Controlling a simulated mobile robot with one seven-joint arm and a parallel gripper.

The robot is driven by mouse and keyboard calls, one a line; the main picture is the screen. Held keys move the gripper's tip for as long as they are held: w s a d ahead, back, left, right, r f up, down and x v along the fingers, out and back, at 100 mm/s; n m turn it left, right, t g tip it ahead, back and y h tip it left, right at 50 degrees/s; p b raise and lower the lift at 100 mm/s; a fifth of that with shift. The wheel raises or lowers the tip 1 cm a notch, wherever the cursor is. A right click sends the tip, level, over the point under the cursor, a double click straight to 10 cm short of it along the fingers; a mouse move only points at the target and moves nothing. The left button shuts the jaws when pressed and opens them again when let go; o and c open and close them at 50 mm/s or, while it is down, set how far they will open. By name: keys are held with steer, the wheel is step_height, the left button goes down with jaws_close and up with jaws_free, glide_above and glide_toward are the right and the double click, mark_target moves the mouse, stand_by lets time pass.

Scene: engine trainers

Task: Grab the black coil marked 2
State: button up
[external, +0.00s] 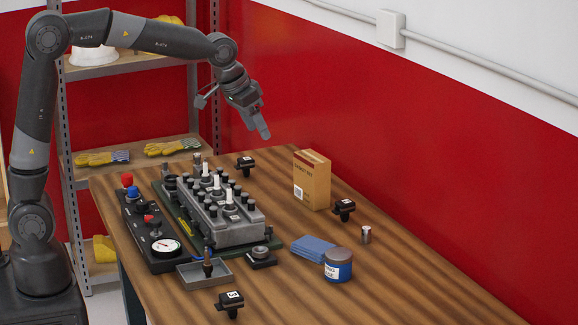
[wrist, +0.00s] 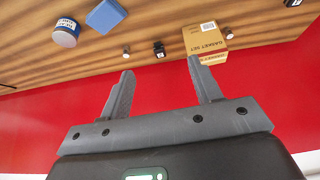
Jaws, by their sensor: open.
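Several black coils with white number labels are on the bench. One coil (external: 245,164) stands behind the engine block, one (external: 344,209) is right of the carton, and one (external: 231,303) at the front has a mark that looks like 3. I cannot read a clear 2 on any label. My gripper (external: 265,134) is open and empty, above the back of the bench. In the wrist view, a coil (wrist: 159,48) shows beyond the open fingers (wrist: 160,66).
A gasket carton (external: 313,182), blue cloths (external: 312,249), a labelled jar (external: 338,266) and a small metal cylinder (external: 366,234) stand on the right. A control panel (external: 150,232) and a grey tray (external: 187,274) are left and front. The red wall borders the bench; its right front is clear.

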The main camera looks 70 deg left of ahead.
steer(key=w+f, duration=0.5)
steer(key=w, duration=0.4)
glide_toward(345, 202)
steer(key=x, duration=1.2)
steer(key=shift+f, duration=0.15)
steer(key=c, duration=1.1)
steer(key=shift+c, duration=0.2)
